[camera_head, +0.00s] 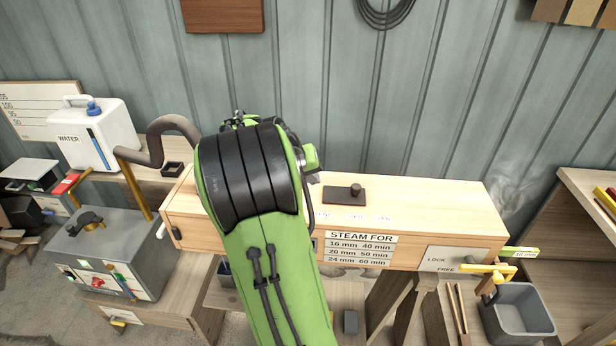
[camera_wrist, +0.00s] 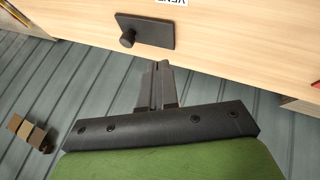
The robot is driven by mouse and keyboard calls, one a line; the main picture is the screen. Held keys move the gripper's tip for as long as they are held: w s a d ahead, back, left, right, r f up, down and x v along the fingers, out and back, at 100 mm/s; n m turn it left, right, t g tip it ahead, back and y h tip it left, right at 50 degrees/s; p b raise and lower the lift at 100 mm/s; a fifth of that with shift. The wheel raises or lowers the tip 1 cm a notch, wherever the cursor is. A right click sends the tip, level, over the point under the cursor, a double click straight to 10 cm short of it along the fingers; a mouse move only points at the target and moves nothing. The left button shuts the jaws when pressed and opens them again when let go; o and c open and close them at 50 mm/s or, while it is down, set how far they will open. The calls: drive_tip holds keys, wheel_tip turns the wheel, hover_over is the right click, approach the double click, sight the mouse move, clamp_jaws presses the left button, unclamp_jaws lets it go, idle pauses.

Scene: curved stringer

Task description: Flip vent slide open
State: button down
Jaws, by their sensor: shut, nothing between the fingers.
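The vent slide (camera_head: 337,195) is a dark flat plate on top of the pale wooden steam box (camera_head: 450,205). An upright round knob (camera_head: 357,189) stands near the plate's right end. In the wrist view the plate (camera_wrist: 152,32) and knob (camera_wrist: 127,40) appear turned round, with part of the VENT lettering beside them. My gripper (camera_wrist: 159,66) is shut and empty, its fingertips close to the plate but apart from the knob in the picture. Whether they touch the box cannot be told. In the head view my arm hides the fingers.
A brown hose (camera_head: 172,124) runs to the box's left part. A white water container (camera_head: 97,135) and a grey boiler (camera_head: 105,250) stand at left. A yellow-handled lever (camera_head: 490,269) and a grey bin (camera_head: 517,312) are at right. The box top right of the slide is clear.

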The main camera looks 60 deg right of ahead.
approach(349, 193)
drive_tip(key=w+f, duration=0.2)
drive_tip(key=f, duration=0.1)
drive_tip(key=shift+w+a, duration=0.2)
drive_tip(key=shift+a, duration=0.15)
drive_tip(key=s+d, duration=0.2)
drive_tip(key=shift+s+d+f, duration=0.15)
drive_tip(key=shift+d+f, duration=0.15)
drive_tip(key=shift+d, duration=0.1)
drive_tip(key=shift+s+d, duration=0.25)
drive_tip(key=shift+s, duration=0.05)
drive_tip(key=s+d, duration=0.1)
drive_tip(key=s, duration=0.1)
drive_tip(key=s+d+b, duration=0.1)
drive_tip(key=s, duration=0.1)
drive_tip(key=s+d+b, duration=0.1)
drive_tip(key=s, duration=0.1)
drive_tip(key=shift+s+d, duration=0.2)
drive_tip(key=shift+s, duration=0.2)
